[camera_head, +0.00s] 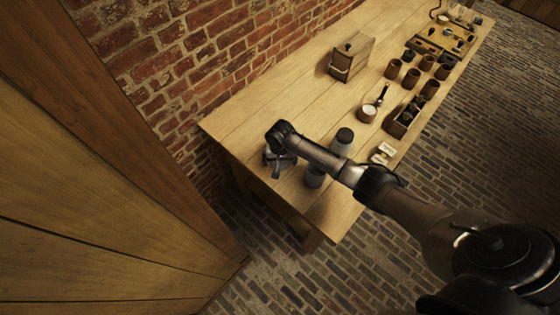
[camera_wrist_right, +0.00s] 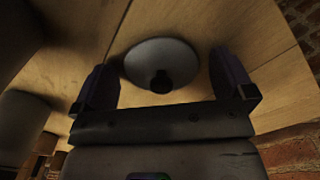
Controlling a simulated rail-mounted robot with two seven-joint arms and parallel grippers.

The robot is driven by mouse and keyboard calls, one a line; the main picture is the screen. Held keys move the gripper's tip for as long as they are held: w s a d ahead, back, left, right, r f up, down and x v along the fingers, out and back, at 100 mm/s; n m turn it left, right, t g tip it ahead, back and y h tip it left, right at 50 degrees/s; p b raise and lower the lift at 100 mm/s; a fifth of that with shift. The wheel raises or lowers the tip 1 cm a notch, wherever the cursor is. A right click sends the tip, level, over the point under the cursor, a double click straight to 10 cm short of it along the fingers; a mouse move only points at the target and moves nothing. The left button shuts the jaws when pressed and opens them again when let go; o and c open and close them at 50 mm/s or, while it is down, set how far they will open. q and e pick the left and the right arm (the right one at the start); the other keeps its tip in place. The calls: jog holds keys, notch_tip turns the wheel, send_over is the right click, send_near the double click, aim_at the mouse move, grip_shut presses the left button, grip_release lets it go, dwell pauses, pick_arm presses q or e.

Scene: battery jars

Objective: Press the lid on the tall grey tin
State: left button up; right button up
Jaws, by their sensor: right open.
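My right gripper (camera_head: 279,167) is open over the near left end of the table. In the right wrist view its two fingers (camera_wrist_right: 163,85) stand either side of a round pale grey lid (camera_wrist_right: 140,62) with a dark knob (camera_wrist_right: 161,82). The lid lies on the wood, and no grip on it shows. A grey tin with a dark top (camera_head: 343,138) stands beyond my right forearm. Another grey tin (camera_head: 314,178) stands close to the arm, partly hidden by it. Which tin is taller is hard to tell. Grey cylinder shapes also show at the left of the wrist view (camera_wrist_right: 20,125). My left gripper is out of view.
A wooden box (camera_head: 351,58) stands near the brick wall. A pale-filled cup (camera_head: 367,113), small white blocks (camera_head: 382,153), a wooden crate (camera_head: 404,121) and several brown jars (camera_head: 411,78) stand farther along the table (camera_head: 300,95). Bare wood lies left of the box.

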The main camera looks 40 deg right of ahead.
jog(key=shift+f, duration=0.1)
jog(key=shift+c, duration=0.2)
jog(key=c, duration=0.8)
jog(key=shift+r, duration=0.2)
jog(key=shift+c, duration=0.2)
notch_tip(320, 180, up, 9)
jog(key=shift+f+p, duration=0.2)
jog(key=shift+p, duration=0.75)
jog(key=shift+r, duration=0.5)
